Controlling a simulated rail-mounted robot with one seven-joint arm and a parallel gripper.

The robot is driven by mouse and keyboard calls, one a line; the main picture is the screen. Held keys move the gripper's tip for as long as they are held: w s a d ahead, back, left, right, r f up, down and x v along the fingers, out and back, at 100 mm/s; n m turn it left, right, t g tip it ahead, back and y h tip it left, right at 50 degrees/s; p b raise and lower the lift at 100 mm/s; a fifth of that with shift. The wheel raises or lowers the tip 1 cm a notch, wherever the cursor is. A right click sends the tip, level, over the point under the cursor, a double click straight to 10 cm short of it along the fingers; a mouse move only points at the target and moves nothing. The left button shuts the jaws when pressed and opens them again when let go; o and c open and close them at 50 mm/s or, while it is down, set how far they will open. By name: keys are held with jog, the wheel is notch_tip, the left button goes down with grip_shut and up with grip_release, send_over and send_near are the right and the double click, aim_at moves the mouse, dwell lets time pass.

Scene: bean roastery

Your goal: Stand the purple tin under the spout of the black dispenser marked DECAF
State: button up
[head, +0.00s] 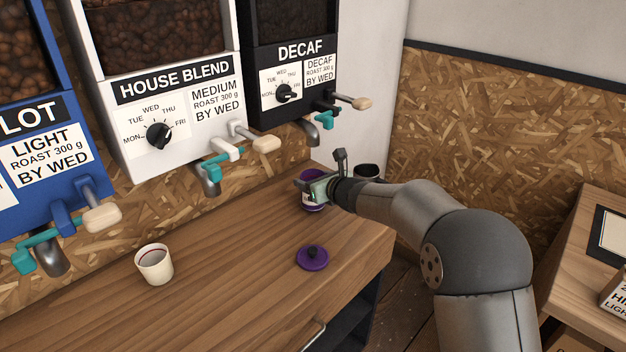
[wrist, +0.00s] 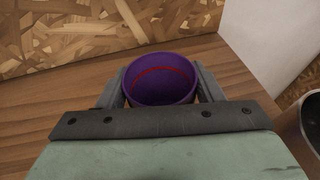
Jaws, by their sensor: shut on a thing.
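The purple tin (head: 313,205) is upright and open at the top, near the right end of the wooden counter. In the wrist view the tin (wrist: 160,88) sits between my two fingers, and I see a red line around its inside. My gripper (head: 318,190) is shut on the tin. The black dispenser marked DECAF (head: 300,80) hangs above, with its metal spout (head: 311,134) above and behind the tin in the head view. Whether the tin touches the counter is hard to tell. A purple lid (head: 313,258) with a black knob lies on the counter in front of the tin.
A white cup (head: 154,265) stands on the counter at left. White HOUSE BLEND (head: 165,85) and blue (head: 45,150) dispensers hang to the left with protruding levers. A dark container (head: 368,171) is behind my wrist. The counter between cup and lid is clear.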

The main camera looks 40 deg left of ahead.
jog(key=shift+f, duration=0.15)
jog(key=o, duration=1.1)
jog(key=shift+r, duration=0.25)
jog(key=b+v, duration=0.2)
jog(key=v, duration=1)
jog(key=shift+d, duration=0.1)
